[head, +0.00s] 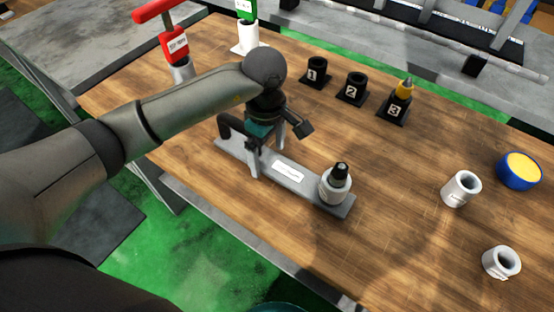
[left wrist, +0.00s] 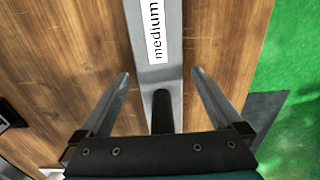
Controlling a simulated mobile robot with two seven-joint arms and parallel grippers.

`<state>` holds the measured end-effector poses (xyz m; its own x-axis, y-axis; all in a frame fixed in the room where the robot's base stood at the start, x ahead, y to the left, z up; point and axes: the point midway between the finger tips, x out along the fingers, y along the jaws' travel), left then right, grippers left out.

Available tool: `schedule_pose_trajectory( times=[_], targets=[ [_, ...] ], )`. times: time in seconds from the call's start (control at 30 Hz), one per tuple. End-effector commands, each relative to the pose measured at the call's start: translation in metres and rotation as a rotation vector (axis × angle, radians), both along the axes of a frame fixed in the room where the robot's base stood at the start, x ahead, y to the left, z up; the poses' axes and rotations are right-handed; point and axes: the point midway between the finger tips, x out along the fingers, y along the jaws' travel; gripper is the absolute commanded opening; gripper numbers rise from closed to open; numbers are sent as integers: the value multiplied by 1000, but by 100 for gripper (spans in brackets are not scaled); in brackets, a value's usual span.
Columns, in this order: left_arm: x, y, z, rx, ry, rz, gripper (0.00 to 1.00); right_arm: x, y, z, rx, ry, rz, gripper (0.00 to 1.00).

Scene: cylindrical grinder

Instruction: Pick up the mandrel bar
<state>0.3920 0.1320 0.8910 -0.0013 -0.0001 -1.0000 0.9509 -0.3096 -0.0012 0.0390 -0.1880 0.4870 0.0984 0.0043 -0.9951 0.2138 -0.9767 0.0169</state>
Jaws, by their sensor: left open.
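A grey bar labelled "medium" (head: 314,192) lies on the wooden table; I take it to be the mandrel bar. A white-grey cylinder with a black top (head: 336,185) stands at its right end. A black post-like part is at its other end, partly hidden by my gripper in the head view. My left gripper (head: 267,160) is open above that end. In the left wrist view the bar (left wrist: 157,72) runs between the two spread fingers, and the black part (left wrist: 162,112) shows between them. I cannot tell whether the fingers touch the bar.
Black holders numbered 1 (head: 317,73), 2 (head: 354,88) and 3 (head: 395,108) stand behind; 3 holds a yellow pointed piece. Two white rings (head: 461,189) and a blue-yellow pot (head: 519,171) are at right. Red-tagged (head: 174,46) and green-tagged (head: 247,34) items stand at back left.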

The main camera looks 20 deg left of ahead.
Motion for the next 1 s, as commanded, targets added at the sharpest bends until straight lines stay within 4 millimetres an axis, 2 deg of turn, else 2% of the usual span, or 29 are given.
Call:
schedule_pose_trajectory(
  times=[0.1, 0.33, 1.0],
  targets=[
    [0, 0, -8, 0, 0, 1, 100, 0, 0, -1, 0, 1, 0, 50],
    [0, 0, -8, 0, -1, 1, 99, -1, 0, -1, 1, 2, -1, 50],
    [0, 0, -8, 1, -1, 1, 24, -5, 0, -1, -1, 9, -2, 50]
  ],
)
